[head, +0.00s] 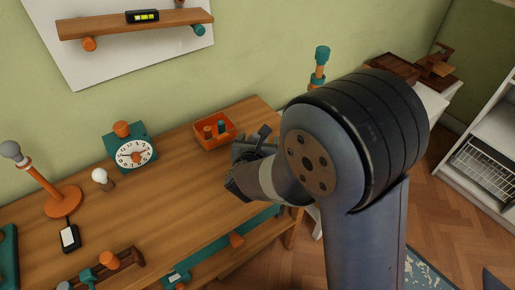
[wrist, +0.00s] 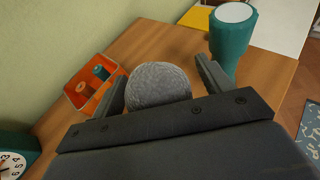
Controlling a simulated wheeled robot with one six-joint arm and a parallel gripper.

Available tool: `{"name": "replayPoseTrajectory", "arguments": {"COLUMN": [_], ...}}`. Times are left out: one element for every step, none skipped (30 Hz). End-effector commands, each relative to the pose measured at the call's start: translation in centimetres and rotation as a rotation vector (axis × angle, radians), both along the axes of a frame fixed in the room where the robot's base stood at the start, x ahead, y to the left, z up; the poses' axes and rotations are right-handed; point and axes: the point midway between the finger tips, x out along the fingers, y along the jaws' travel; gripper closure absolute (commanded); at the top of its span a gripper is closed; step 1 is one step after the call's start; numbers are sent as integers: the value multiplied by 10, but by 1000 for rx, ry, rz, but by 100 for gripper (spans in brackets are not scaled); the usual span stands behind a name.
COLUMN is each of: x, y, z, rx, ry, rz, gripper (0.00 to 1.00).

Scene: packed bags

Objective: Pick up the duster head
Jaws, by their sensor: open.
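The duster head shows in the wrist view as a round grey fuzzy ball (wrist: 158,86) above the wooden table. My gripper (wrist: 162,66) is open, with one finger on each side of the ball in the picture. The left finger looks close to it, and a gap shows on the right. I cannot tell whether either finger touches it. The ball's lower part is hidden behind my gripper body. In the head view my gripper (head: 252,158) is over the right part of the table, and I cannot make out the ball there.
An orange bin (head: 213,142) with small cylinders stands left of my gripper. A teal tapered object (wrist: 233,40) stands to the right in the wrist view. A clock (head: 135,153), a bulb (head: 101,176) and an orange stand (head: 62,200) are farther left. The table's middle is clear.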

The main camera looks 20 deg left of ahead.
Motion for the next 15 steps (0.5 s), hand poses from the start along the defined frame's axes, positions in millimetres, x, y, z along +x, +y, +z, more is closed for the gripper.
{"name": "replayPoseTrajectory", "arguments": {"x": [0,0,0,0,0,0,0,0,0,0,0,0,0,0,0], "y": [0,0,0,0,0,0,0,0,0,0,0,0,0,0,0], "z": [0,0,0,0,0,0,0,0,0,0,0,0,0,0,0], "rx": [0,0,0,0,0,0,0,0,0,0,0,0,0,0,0], "ry": [0,0,0,0,0,0,0,0,0,0,0,0,0,0,0], "rz": [0,0,0,0,0,0,0,0,0,0,0,0,0,0,0], "gripper": [28,30,33,36,38,42,44,46,50,52,55,58,60,63,66]}}
